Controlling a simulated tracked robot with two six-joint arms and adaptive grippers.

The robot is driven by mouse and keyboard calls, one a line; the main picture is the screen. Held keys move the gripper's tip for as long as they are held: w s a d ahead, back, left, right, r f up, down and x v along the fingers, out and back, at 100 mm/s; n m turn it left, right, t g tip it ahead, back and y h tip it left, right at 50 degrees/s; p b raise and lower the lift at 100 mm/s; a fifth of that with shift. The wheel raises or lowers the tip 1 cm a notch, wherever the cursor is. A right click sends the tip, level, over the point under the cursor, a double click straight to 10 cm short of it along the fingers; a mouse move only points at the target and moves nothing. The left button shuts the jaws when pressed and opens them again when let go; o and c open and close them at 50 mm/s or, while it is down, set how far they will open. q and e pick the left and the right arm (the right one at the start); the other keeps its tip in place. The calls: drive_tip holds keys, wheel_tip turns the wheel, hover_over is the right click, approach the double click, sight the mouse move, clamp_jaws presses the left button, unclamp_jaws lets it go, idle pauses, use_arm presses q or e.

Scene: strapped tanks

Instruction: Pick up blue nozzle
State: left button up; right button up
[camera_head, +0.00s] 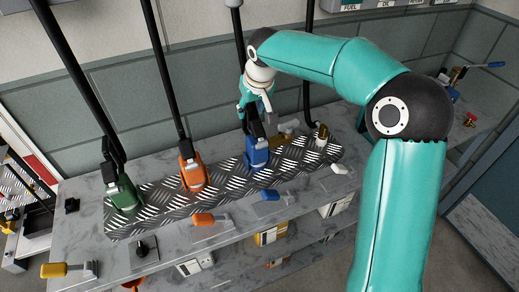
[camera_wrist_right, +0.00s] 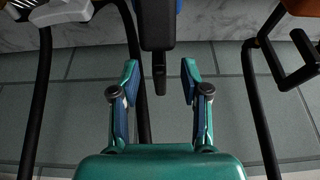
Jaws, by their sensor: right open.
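The blue nozzle (camera_head: 257,152) stands upright on the diamond-plate strip, with a black upper part and a black hose rising behind it. My right gripper (camera_head: 249,112) is just above and against its upper part in the head view. In the right wrist view my right gripper (camera_wrist_right: 159,78) is open. A narrow dark end of the blue nozzle (camera_wrist_right: 157,28) reaches down between its two fingers, with gaps on both sides. The nozzle's lower body is outside the wrist view. My left gripper is in neither view.
An orange nozzle (camera_head: 192,172) and a green nozzle (camera_head: 121,190) stand to the left on the diamond-plate strip (camera_head: 222,170). Black hoses (camera_head: 165,70) hang close by. A brass fitting (camera_head: 285,132) is just right of the blue nozzle. A tiled wall (camera_head: 205,95) stands behind.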

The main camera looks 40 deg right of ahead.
drive_tip(key=x, duration=0.3)
drive_tip(key=shift+w+d+f, duration=0.1)
drive_tip(key=shift+w+f, duration=0.15)
clamp_jaws()
drive_tip(key=shift+r, duration=0.1)
